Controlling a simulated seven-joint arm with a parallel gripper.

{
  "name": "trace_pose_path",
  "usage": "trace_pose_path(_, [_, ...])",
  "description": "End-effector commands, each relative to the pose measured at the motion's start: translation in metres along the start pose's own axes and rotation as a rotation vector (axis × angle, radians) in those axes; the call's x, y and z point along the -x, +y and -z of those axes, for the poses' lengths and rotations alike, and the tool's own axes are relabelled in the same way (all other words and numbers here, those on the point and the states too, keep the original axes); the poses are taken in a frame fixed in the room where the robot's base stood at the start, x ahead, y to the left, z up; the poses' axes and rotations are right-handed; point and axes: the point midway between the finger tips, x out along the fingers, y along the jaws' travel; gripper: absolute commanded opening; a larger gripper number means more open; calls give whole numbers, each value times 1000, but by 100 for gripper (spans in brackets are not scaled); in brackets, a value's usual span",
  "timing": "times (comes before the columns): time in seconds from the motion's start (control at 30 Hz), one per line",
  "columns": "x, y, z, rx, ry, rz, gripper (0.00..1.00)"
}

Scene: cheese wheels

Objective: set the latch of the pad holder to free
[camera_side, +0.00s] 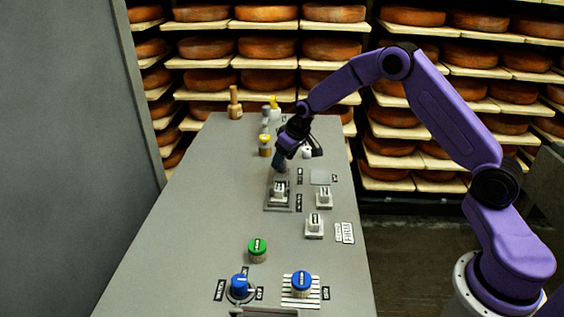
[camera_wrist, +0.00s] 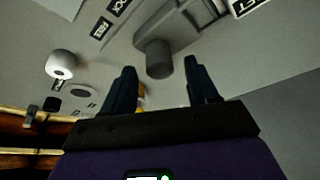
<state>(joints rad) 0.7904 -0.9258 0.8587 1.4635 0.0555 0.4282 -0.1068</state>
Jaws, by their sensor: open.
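The pad holder (camera_side: 268,205) is a grey frame on the grey bench, with a white block (camera_side: 280,188) in it. At its far end stands a short dark grey cylindrical knob (camera_wrist: 158,60), which looks like the latch; the side view mostly hides it behind my gripper. My gripper (camera_side: 281,163) is over the far end of the holder, pointing down. In the wrist view my gripper (camera_wrist: 160,82) is open and empty, its two dark fingers apart, with the knob ahead of the gap between them. I cannot tell whether they touch it or how the latch is set.
Small black labels (camera_side: 299,176) lie right of the holder. White blocks on bases (camera_side: 323,198) stand further right. A green knob (camera_side: 257,250) and blue knobs (camera_side: 301,283) are at the near end. The bench's left side is clear.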

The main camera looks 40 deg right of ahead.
Motion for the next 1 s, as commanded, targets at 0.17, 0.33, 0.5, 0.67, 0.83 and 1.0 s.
trace_pose_path(0.17, [-17,0,0,0,-1,0,59])
trace_pose_path(0.33, [-22,0,0,0,1,0,59])
trace_pose_path(0.5, [-22,0,0,0,1,0,59])
trace_pose_path(0.67, [-22,0,0,0,0,0,33])
trace_pose_path(0.83, [-22,0,0,0,0,0,0])
trace_pose_path(1.0, [-24,5,3,-3,0,-1,0])
